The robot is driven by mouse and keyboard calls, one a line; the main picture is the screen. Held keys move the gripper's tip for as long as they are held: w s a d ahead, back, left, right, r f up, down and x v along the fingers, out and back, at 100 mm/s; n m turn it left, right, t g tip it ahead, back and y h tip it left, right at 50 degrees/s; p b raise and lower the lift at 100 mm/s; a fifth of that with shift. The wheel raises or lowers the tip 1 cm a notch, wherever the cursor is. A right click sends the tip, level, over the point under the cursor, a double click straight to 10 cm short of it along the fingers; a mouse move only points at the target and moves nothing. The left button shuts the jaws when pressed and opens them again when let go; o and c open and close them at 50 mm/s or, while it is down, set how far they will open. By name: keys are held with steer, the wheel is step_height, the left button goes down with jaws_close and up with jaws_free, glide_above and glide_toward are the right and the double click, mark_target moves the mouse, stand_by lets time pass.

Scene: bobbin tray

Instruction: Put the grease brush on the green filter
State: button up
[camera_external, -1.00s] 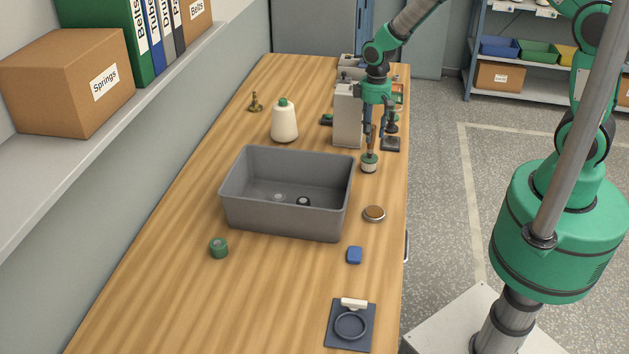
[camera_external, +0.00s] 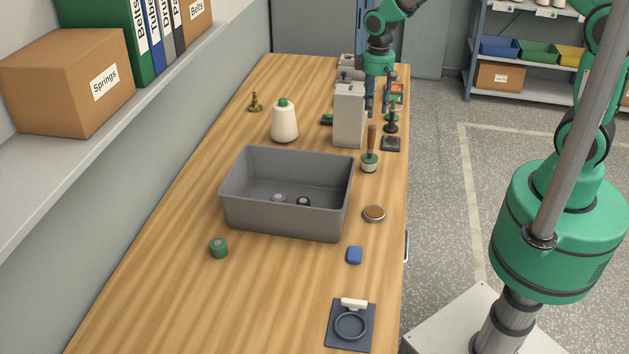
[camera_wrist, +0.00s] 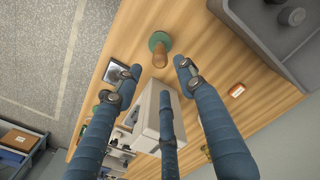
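The grease brush (camera_external: 372,136) stands upright, its wooden handle pointing up, on the green-topped pale cylinder that appears to be the green filter (camera_external: 369,166), near the table's right edge. In the wrist view the handle (camera_wrist: 160,57) rises from the green round top (camera_wrist: 154,38). Where brush and filter meet is too small to tell. My gripper (camera_external: 370,106) is above and beyond the brush, apart from it. In the wrist view its blue fingers (camera_wrist: 160,80) are spread and hold nothing.
A grey box (camera_external: 348,115) stands close left of the brush, and a dark square stand (camera_external: 390,144) is to its right. A large grey bin (camera_external: 285,221) is nearer the camera. A cream bottle (camera_external: 285,123) stands behind the bin.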

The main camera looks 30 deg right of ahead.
steer(key=shift+r, duration=1.4)
steer(key=s+d+r+m+t, duration=0.1)
steer(key=s+d+r, duration=0.45)
steer(key=r, duration=0.45)
steer(key=s+d+r+m+t, duration=0.2)
steer(key=s+d+r, duration=0.35)
steer(key=r, duration=0.35)
steer(key=s+d+r+m+t, duration=0.1)
steer(key=s+d+r, duration=0.2)
steer(key=s, duration=0.6)
steer(key=s+d+r+m+t, duration=0.1)
steer(key=s+d+r+m, duration=0.1)
steer(key=s, duration=0.8)
step_height(320, 180, up, 2)
steer(key=shift+d+r+t, duration=0.1)
steer(key=shift+d+t, duration=0.2)
steer(key=shift+d, duration=0.55)
